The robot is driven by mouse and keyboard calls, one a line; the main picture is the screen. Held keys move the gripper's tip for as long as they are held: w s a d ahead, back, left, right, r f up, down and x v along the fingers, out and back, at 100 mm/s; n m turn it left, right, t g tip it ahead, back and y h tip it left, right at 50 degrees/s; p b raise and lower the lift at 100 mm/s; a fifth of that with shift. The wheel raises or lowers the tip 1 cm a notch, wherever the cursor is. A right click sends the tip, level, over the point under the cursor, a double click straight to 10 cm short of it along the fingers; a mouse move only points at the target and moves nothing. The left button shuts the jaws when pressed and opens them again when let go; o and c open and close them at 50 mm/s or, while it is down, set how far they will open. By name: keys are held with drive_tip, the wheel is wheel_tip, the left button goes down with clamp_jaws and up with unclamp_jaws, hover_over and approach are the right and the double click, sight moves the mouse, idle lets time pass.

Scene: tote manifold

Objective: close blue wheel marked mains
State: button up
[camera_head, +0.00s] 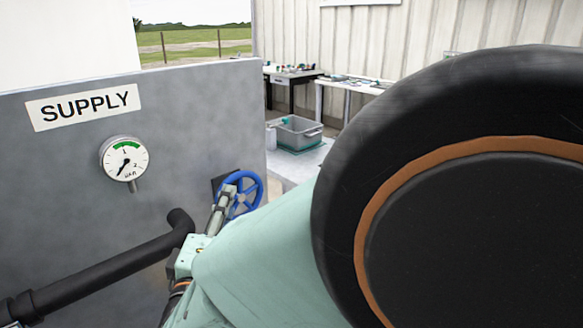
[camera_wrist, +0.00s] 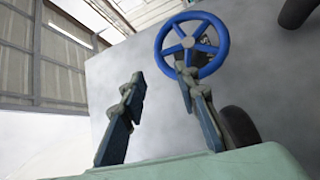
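The blue wheel (camera_head: 256,187) is a spoked handwheel on the grey panel at its right side in the head view. It shows larger in the wrist view (camera_wrist: 189,43), upper middle, with its rim and spokes clear. No "mains" marking is readable. My gripper (camera_wrist: 157,75) is open, its two fingers apart with nothing seen between them. In the wrist view the right fingertip overlaps the wheel's lower rim, and the left finger is left of and below the wheel. In the head view my gripper (camera_head: 223,207) is at the wheel's left side. I cannot tell whether they touch.
The grey panel (camera_head: 70,160) carries a SUPPLY sign (camera_head: 84,107) and a round gauge (camera_head: 124,159). A black pipe (camera_head: 100,272) runs along its lower part. A grey tote (camera_head: 297,134) and workbenches (camera_head: 345,85) stand beyond. My arm hides the right side.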

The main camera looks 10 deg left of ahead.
sight(236, 179)
drive_tip(key=w, duration=0.7)
drive_tip(key=w+r, duration=0.1)
drive_tip(key=w, duration=0.2)
drive_tip(key=shift+w+a, duration=0.2)
drive_tip(key=shift+a, duration=0.15)
clamp_jaws()
